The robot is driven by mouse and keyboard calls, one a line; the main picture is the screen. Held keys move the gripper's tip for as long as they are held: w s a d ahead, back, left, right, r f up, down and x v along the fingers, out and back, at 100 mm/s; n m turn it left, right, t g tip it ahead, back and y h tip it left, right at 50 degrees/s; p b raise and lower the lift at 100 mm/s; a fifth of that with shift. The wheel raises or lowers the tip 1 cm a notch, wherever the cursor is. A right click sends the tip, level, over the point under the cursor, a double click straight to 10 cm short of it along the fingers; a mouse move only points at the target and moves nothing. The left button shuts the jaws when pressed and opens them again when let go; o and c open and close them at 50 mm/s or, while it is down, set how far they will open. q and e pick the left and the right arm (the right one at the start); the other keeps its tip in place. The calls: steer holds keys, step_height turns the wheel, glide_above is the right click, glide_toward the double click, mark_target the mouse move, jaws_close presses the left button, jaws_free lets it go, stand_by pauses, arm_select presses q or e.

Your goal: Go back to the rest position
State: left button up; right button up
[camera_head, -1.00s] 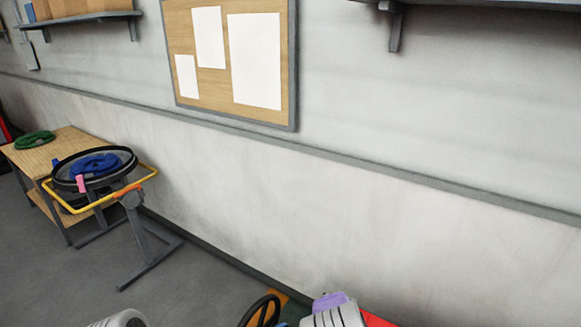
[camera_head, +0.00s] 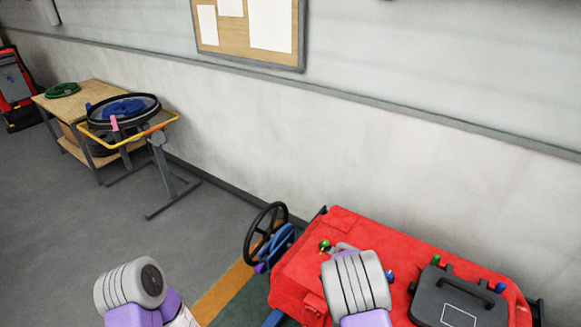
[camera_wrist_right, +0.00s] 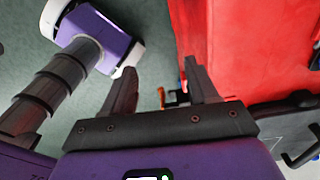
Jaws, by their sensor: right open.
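My right gripper (camera_wrist_right: 160,78) shows in the right wrist view, with its two dark fingers apart and nothing between them. It is beside the red scrubber body (camera_wrist_right: 232,45), over the dark green floor. In the head view only my ribbed grey and purple arm links show at the bottom, one at lower left and one in front of the red scrubber (camera_head: 330,240). Neither gripper can be seen there. My left gripper is out of view.
The scrubber has a black steering wheel (camera_head: 267,232) and a dark lid (camera_head: 458,298). A yellow-rimmed stand (camera_head: 160,160) and a wooden table (camera_head: 95,97) with a green ring (camera_head: 62,89) stand at left by the wall. Grey floor (camera_head: 80,220) between is clear.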

steer(key=s+f+n+g+y+b, duration=0.1)
steer(key=s+f+n+b, duration=0.4)
steer(key=s+f+n, duration=0.75)
arm_select(q)
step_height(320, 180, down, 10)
steer(key=b, duration=0.4)
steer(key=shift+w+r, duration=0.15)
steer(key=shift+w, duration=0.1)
arm_select(e)
steer(key=s+a+f+n+t+y, duration=0.2)
steer(key=s+a+f+n+y, duration=0.1)
steer(key=n, duration=0.7)
steer(key=shift+s+a+f, duration=0.8)
steer(key=shift+s+a, duration=0.4)
steer(key=shift+a, duration=0.3)
